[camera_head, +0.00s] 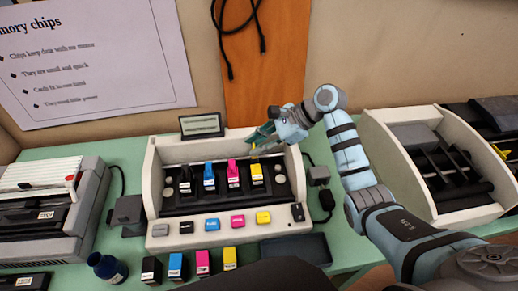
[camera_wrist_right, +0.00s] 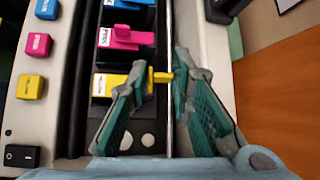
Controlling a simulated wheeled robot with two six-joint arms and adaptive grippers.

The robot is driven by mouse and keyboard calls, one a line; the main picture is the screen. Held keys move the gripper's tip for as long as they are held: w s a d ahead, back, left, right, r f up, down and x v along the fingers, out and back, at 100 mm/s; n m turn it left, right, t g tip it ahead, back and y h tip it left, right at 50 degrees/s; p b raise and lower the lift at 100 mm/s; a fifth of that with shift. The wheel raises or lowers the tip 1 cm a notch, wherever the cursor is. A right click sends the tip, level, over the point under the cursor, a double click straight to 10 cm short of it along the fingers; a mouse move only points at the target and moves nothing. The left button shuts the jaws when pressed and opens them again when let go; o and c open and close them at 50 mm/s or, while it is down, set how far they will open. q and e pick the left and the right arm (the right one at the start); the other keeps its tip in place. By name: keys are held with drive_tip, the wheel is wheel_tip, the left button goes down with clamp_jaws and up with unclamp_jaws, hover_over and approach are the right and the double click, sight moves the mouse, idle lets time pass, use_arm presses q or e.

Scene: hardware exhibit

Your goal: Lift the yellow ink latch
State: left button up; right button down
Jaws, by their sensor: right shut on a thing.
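The yellow ink cartridge (camera_head: 256,172) sits at the right end of the row in the open printer (camera_head: 152,190). Its yellow latch (camera_wrist_right: 160,77) sticks out toward the printer's back bar in the right wrist view. My right gripper (camera_head: 262,140) reaches in from the right over the back of the printer. In the right wrist view its teal fingers (camera_wrist_right: 163,90) stand on either side of the latch and are shut on it. The fingers hide part of the cartridge's side. My left gripper is not in view.
Magenta (camera_head: 233,173), cyan (camera_head: 209,176) and black (camera_head: 185,178) cartridges stand left of the yellow one. Coloured buttons, including a yellow one (camera_head: 263,217), line the front panel. Spare cartridges and a blue bottle (camera_head: 108,267) stand in front. A second open machine (camera_head: 400,160) is at right.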

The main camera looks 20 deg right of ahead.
drive_tip(key=shift+w+d+f+m+g+y+b, duration=0.15)
drive_tip(key=shift+w+m+g+b, duration=0.35)
drive_tip(key=shift+g+b, duration=0.75)
drive_tip(key=shift+w+d+f+m+g+y+b, duration=0.1)
drive_tip(key=shift+w+m+g+y+b, duration=0.3)
drive_tip(key=shift+b, duration=1.45)
drive_tip(key=shift+w+r, duration=0.1)
drive_tip(key=shift+w, duration=0.05)
drive_tip(key=c, duration=1.5)
unclamp_jaws()
drive_tip(key=shift+w, duration=0.1)
drive_tip(key=shift+c, duration=0.2)
